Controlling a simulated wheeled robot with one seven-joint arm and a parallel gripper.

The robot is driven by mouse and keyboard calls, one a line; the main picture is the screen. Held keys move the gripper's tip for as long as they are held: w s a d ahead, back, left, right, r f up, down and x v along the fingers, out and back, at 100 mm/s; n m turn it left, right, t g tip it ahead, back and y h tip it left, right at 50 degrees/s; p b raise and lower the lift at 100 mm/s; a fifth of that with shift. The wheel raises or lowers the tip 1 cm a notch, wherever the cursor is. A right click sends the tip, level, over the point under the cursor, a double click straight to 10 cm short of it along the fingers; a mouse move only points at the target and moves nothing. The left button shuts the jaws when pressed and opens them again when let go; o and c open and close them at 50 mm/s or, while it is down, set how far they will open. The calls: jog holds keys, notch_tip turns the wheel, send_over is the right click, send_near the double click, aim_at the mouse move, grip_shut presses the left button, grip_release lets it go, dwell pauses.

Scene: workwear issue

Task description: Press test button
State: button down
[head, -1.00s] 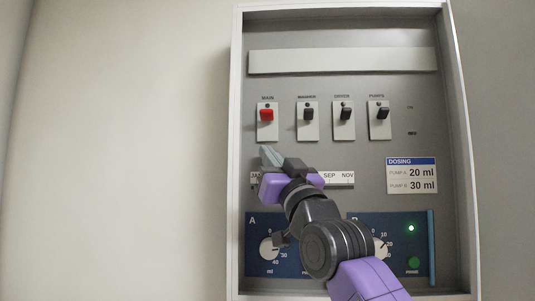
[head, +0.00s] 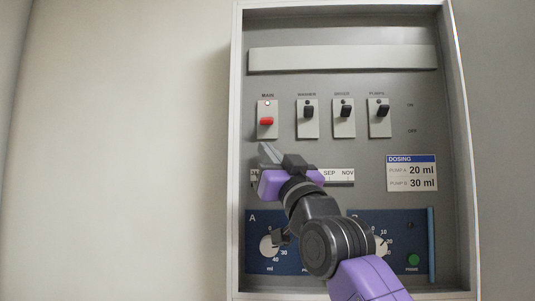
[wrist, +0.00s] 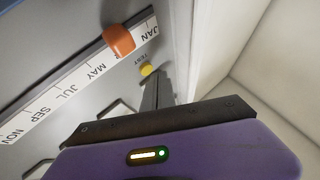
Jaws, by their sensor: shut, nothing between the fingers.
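The test button is a small yellow button (wrist: 147,69) labelled TEST in the wrist view, just below the month strip. In the head view it is hidden behind my gripper (head: 269,154). My gripper is shut and empty in front of the panel, below the MAIN switch (head: 266,121). In the wrist view the dark fingers (wrist: 153,94) reach up close to the yellow button. I cannot tell whether they touch it. The red MAIN lever is down.
Several black switches (head: 345,111) stand right of MAIN, levers up. An orange slider (wrist: 118,40) sits on the month strip (wrist: 66,92) beside the fingers. Blue dosing panels and a dosing label (head: 411,174) lie lower. The cabinet's raised frame (head: 237,120) borders the left.

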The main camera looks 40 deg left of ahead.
jog(key=shift+s+d, duration=0.15)
jog(key=shift+d, duration=0.05)
jog(key=shift+s+d+b, duration=0.2)
jog(key=shift+s+d, duration=0.25)
jog(key=shift+s, duration=0.25)
jog(key=shift+s+d+b, duration=0.25)
jog(key=shift+s+d, duration=0.15)
jog(key=shift+s, duration=0.35)
jog(key=shift+s+d+b, duration=0.2)
jog(key=shift+s+d, duration=0.25)
jog(key=shift+s, duration=0.25)
